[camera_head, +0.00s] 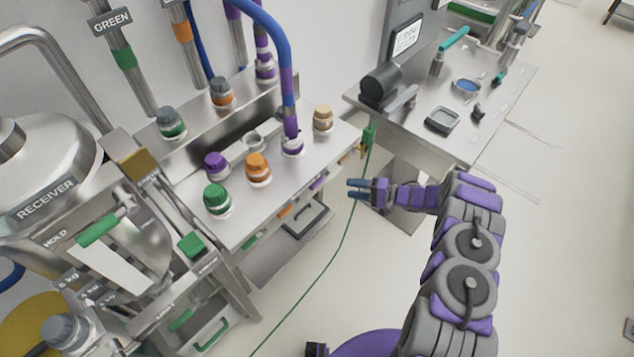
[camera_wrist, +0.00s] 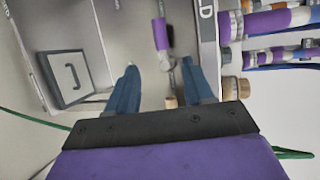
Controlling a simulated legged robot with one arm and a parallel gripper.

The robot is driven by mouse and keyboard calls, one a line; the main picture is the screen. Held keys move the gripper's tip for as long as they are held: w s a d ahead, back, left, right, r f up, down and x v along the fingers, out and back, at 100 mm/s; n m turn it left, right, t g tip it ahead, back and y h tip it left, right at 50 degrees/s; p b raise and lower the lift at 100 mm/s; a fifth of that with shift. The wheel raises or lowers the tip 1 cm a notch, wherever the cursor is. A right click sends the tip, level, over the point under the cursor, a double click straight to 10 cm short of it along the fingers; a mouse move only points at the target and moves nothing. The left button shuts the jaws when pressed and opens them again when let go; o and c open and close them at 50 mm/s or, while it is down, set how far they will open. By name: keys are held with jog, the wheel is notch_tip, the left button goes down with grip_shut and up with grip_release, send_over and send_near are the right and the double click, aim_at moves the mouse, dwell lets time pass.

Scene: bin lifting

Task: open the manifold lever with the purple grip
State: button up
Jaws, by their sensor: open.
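The lever with the purple grip (camera_head: 318,182) is on the front face of the steel manifold (camera_head: 325,148) in the head view. In the wrist view the purple grip (camera_wrist: 162,34) lies just beyond my fingertips, roughly in line with the gap between them. My gripper (camera_head: 349,188) is open and empty, to the right of the purple grip in the head view. In the wrist view its two blue fingers (camera_wrist: 159,65) are spread apart, and neither is seen closed on the grip. A tan piece (camera_wrist: 171,102) shows between the fingers; its depth is unclear.
Orange (camera_head: 285,212) and green (camera_head: 249,242) grips sit left along the manifold front. Capped ports and a purple-banded blue hose (camera_head: 288,90) stand on top. A green cable (camera_head: 345,232) hangs beside my gripper. A table (camera_head: 470,130) with tools stands right; open floor lies below.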

aim_at(316, 183)
jog(key=b+x, duration=0.2)
jog(key=x, duration=1.2)
jog(key=shift+a, duration=0.1)
grip_shut()
